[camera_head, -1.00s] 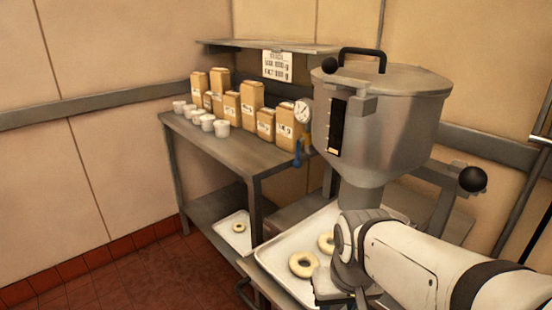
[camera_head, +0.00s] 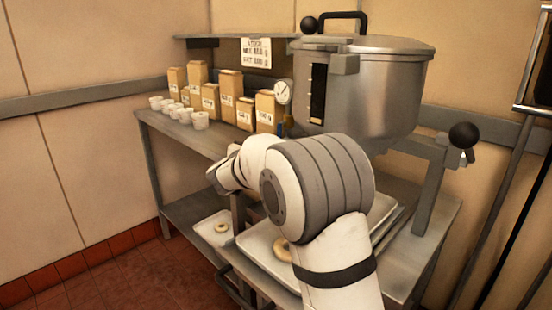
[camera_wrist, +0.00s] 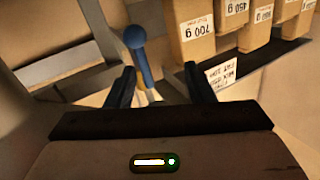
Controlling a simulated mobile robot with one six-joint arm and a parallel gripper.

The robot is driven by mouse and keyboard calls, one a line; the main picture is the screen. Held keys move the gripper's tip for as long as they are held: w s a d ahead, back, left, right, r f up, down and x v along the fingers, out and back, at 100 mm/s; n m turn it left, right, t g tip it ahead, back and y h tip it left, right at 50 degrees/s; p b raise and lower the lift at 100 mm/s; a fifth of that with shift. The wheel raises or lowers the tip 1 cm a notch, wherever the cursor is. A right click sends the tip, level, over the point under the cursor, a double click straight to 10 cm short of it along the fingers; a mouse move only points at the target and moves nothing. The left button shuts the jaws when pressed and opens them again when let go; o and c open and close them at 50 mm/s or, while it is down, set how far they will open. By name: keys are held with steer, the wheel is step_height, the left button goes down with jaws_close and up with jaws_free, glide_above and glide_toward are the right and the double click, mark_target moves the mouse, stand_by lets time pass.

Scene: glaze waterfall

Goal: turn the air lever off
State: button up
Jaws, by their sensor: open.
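The air lever (camera_wrist: 143,62) is a blue handle with a rounded end. In the wrist view it shows in the gap between my gripper's two dark fingers (camera_wrist: 161,78), closer to the left finger. My gripper is open and nothing is held. I cannot tell how deep the lever lies between the fingers. In the head view only a small part of the blue lever (camera_head: 283,127) shows below the round gauge (camera_head: 283,92), and my arm hides the rest. There my gripper (camera_head: 222,172) is left of my arm, partly hidden by my wrist.
A steel hopper (camera_head: 375,95) stands at the right above a tray (camera_head: 262,258) with a doughnut. Several paper bags (camera_head: 230,92) and white cups (camera_head: 184,115) stand on the shelf table (camera_head: 160,128). A sign (camera_head: 256,52) hangs behind. The floor at left is clear.

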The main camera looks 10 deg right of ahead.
steer(key=w+d+f+m+h, duration=0.1)
steer(key=d, duration=0.1)
steer(key=w+d+f+g+h+b, duration=0.1)
steer(key=w+d, duration=0.1)
steer(key=w+d+f+m+g+h+b, duration=0.1)
steer(key=w+d+h, duration=0.1)
steer(key=shift+w+f+m, duration=0.1)
steer(key=shift+m, duration=0.2)
jaws_close()
stand_by(0.6)
